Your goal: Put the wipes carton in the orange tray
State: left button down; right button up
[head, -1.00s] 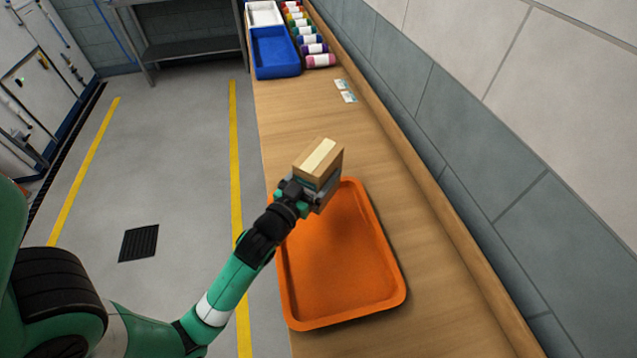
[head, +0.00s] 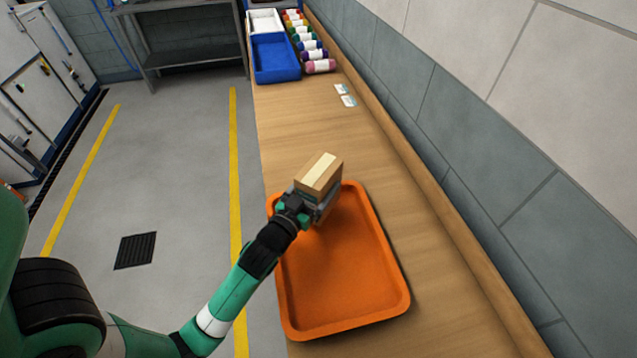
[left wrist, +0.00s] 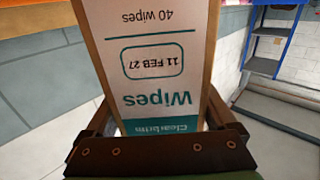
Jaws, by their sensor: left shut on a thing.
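The wipes carton (head: 319,174) is a brown box with a pale strip on top. It is held over the far end of the orange tray (head: 345,290), and I cannot tell whether it touches the tray. My left gripper (head: 309,202) is shut on the carton. In the left wrist view, the carton's white label (left wrist: 155,70) reads "Wipes" and "40 wipes", upside down, between the two fingers. The rest of the orange tray is empty. My right gripper is not in view.
The wooden counter (head: 300,125) is clear beyond the tray, apart from two small cards (head: 345,95). A tiled wall runs along the right.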

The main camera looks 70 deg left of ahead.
pick_arm(q)
grip_release()
jog(key=shift+r+p, duration=0.45)
jog(key=shift+p, duration=0.05)
jog(key=v, duration=0.2)
jog(key=shift+s+d, duration=0.2)
jog(key=shift+s, duration=0.05)
jog(key=b+v, duration=0.1)
jog(key=v, duration=0.8)
jog(key=shift+s+b, duration=0.2)
jog(key=shift+b, duration=0.15)
